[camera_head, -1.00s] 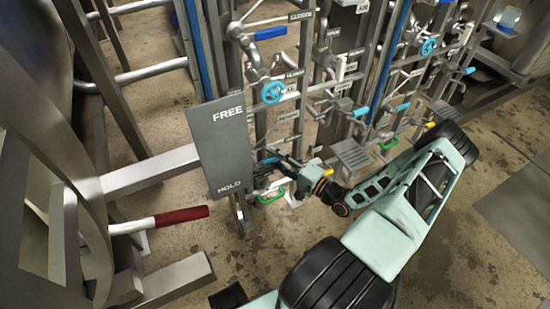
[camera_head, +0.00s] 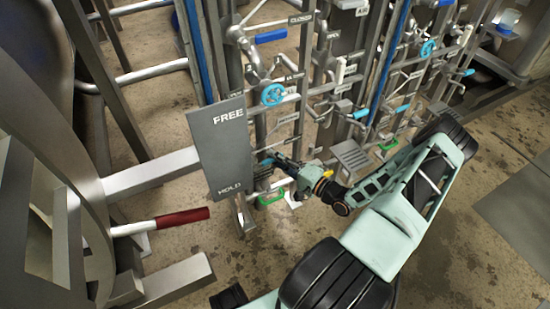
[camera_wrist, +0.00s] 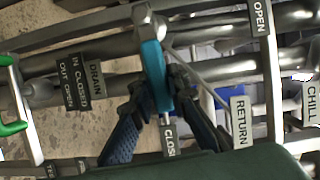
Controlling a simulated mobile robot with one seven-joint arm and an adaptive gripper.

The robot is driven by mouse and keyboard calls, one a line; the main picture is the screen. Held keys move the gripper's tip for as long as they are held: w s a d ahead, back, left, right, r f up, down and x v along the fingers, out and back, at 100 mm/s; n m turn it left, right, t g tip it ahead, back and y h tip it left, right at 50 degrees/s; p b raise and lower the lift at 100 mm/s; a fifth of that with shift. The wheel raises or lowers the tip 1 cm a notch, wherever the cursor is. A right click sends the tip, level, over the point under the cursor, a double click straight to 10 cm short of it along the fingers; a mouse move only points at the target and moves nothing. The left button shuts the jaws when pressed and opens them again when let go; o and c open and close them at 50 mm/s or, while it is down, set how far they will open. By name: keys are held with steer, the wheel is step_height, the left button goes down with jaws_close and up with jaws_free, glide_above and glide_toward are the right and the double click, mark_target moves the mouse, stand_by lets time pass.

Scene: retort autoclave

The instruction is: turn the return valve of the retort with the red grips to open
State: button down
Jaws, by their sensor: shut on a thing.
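My gripper (camera_wrist: 166,98) is shut on a blue lever handle (camera_wrist: 153,68), with one dark finger on each side of it. The lever's metal pivot end is at the top of the wrist view. A CLOSE plate (camera_wrist: 168,138), partly hidden by my gripper, is near the handle's lower end. A RETURN plate (camera_wrist: 241,122) and an OPEN plate (camera_wrist: 261,18) are to the right. In the head view my gripper (camera_head: 272,160) is at the pipework beside the grey FREE/HOLD plate (camera_head: 222,145); the handle is hardly visible there. A red-gripped lever (camera_head: 182,217) sticks out at the lower left.
A green handle (camera_head: 270,197) is below my gripper, and a DRAIN plate (camera_wrist: 92,78) is left of it in the wrist view. A blue handwheel (camera_head: 273,94) is above. Pipes crowd the area around my gripper. Open floor shows at the right.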

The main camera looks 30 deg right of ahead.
mark_target(257, 165)
steer(key=r+n+p, duration=0.2)
steer(key=r+n+g+p, duration=0.1)
steer(key=shift+a+r+h+p, duration=0.1)
steer(key=shift+a+h+p, duration=0.2)
steer(key=shift+a+h, duration=0.1)
steer(key=r+n+p, duration=0.1)
steer(key=a+r+n+h+p, duration=0.1)
steer(key=n, duration=0.1)
steer(key=shift+a+g+h+p, duration=0.15)
steer(key=shift+g+h+p, duration=0.15)
steer(key=shift+g+p, duration=0.1)
steer(key=a+n, duration=0.1)
steer(key=a+r+n+h+p, duration=0.1)
steer(key=shift+s+n+g, duration=0.1)
steer(key=shift+n+g, duration=0.2)
steer(key=shift+a+r+n+h+p, duration=0.2)
steer(key=shift+a+n+h, duration=0.45)
steer(key=shift+n, duration=0.1)
steer(key=shift+a+r+n+h+p, duration=0.15)
steer(key=shift+a+n+h, duration=0.5)
steer(key=shift+n, duration=0.1)
steer(key=c, duration=1.8)
jaws_free()
steer(key=shift+c, duration=0.2)
steer(key=shift+s, duration=0.1)
steer(key=v, duration=0.7)
steer(key=shift+s, duration=0.15)
